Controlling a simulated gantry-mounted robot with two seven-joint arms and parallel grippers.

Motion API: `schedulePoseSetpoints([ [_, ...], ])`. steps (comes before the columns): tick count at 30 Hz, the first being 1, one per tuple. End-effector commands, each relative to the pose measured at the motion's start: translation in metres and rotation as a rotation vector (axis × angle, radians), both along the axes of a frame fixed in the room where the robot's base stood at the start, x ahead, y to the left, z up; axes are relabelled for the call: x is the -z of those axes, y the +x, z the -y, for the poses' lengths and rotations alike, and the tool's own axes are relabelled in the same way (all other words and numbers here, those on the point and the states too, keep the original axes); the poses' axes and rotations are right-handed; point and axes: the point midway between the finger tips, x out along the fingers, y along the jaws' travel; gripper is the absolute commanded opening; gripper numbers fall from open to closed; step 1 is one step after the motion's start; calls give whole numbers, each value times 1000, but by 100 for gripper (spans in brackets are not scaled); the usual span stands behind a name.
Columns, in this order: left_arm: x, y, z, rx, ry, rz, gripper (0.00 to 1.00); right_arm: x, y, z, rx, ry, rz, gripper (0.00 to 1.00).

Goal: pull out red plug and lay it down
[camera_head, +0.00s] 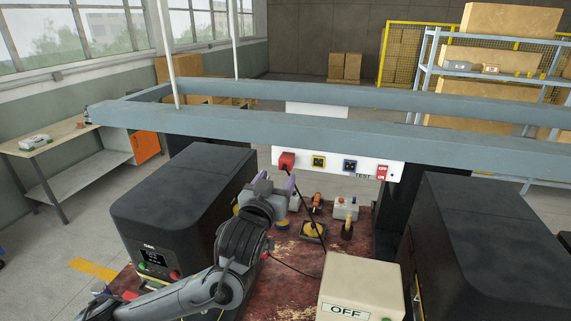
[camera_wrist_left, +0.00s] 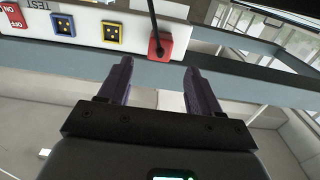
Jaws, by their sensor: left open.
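The red plug (camera_head: 287,160) sits at the left end of a white socket panel (camera_head: 335,163), with a dark cable hanging from it. In the left wrist view the plug (camera_wrist_left: 160,48) is just beyond the fingertips, roughly centred between them, with its cable running up out of the picture. My left gripper (camera_head: 274,184) is below and slightly left of the plug. Its two purple fingers (camera_wrist_left: 158,66) are apart with nothing between them; I see no contact with the plug. My right gripper is not in view.
A yellow socket (camera_head: 319,161), a blue socket (camera_head: 350,166) and a red switch (camera_head: 382,172) share the panel. Below, a worn red bench (camera_head: 290,283) carries small controls and an OFF box (camera_head: 361,285). Black machines (camera_head: 185,205) flank it. A grey beam (camera_head: 300,135) crosses above the panel.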

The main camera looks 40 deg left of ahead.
Motion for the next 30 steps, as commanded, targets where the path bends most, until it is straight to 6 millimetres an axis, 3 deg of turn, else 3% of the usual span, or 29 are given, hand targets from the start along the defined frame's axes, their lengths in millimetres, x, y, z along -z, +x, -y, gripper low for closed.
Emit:
schedulePoseSetpoints([
  [8, -3, 14, -7, -4, 1, -1, 64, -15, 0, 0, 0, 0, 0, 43],
  [18, -2, 51, -22, -2, -2, -1, 64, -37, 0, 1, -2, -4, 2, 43],
  [30, 0, 80, -34, 0, -1, -1, 64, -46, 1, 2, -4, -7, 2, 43],
])
